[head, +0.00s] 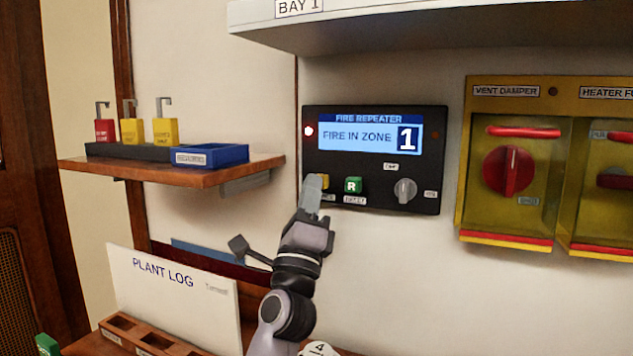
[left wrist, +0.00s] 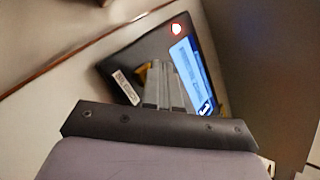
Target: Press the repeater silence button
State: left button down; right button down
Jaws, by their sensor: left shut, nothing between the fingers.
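The black fire repeater panel (head: 375,165) is on the wall, its blue screen (head: 357,138) reading "FIRE IN ZONE 1". A yellow button (head: 323,179) is at its lower left, partly hidden by my left gripper (head: 311,190); its small label is not readable. A green "R" button (head: 353,185) and a grey knob (head: 404,190) are to its right. My left gripper is shut and empty, fingertips at the yellow button. In the left wrist view the fingers (left wrist: 163,88) overlap the panel beside a yellow edge (left wrist: 142,76). I cannot tell whether they touch. My right gripper is not in view.
A red lamp (head: 309,131) glows on the panel's left. Yellow covered switches (head: 515,165) are at the right. A wooden shelf (head: 150,173) with padlocks and a blue tray (head: 210,156) is at the left. A plant log board (head: 175,290) stands below. A hood (head: 400,25) overhangs the panel.

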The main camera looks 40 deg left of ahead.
pick_arm(q)
jog(key=s, duration=0.2)
jog(key=s+d+p, duration=0.1)
jog(key=s, duration=0.2)
jog(key=shift+s+d+p, duration=0.35)
jog(key=shift+d, duration=0.05)
dwell(1.0)
